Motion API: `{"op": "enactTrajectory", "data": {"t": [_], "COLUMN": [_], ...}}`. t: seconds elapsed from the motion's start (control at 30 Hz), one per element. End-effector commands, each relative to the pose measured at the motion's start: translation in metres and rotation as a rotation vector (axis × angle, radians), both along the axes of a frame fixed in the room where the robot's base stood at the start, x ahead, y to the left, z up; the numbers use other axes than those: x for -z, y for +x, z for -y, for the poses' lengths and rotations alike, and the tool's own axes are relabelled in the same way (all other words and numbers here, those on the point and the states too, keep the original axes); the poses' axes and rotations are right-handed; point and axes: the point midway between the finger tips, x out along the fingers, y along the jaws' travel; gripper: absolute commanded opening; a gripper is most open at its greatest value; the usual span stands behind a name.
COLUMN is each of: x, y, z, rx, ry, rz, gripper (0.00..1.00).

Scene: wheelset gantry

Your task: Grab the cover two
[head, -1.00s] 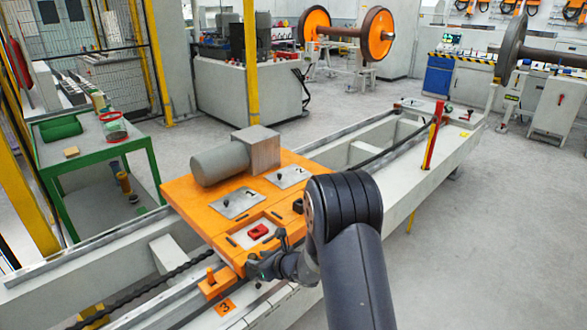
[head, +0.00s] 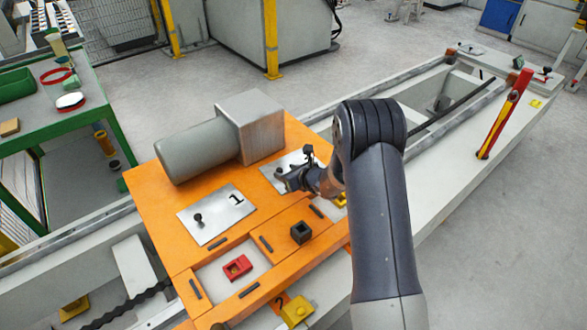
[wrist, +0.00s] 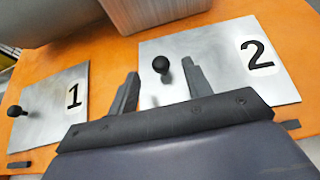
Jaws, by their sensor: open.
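Cover two is a flat metal plate marked 2 with a dark round knob; it lies on the orange platform (head: 160,205). In the wrist view cover two (wrist: 215,55) fills the upper right, with its knob (wrist: 161,64) between my fingertips as seen there. In the head view my arm hides most of cover two (head: 270,172). My gripper (head: 293,166) is open and empty over the plate, its fingers on either side of the knob in the wrist view (wrist: 160,72). I cannot tell whether they touch anything. Cover one (head: 217,213) lies to the left.
A grey motor-like cylinder and box (head: 215,140) stands behind the covers. A red block (head: 237,267) sits in an open recess, with a black block (head: 301,232) nearby. A green table (head: 97,103) is at left.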

Motion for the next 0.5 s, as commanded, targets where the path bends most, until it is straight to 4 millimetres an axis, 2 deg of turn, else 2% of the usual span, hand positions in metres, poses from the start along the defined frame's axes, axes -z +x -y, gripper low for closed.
{"op": "enactTrajectory", "data": {"t": [0.3,0.5], "x": [0.022,0.026], "y": [0.027,0.034], "z": [-0.020,-0.024], "rx": [-0.003,0.000], "ry": [-0.001,-0.001], "rz": [0.000,-0.001], "gripper": [0.47,0.47]}}
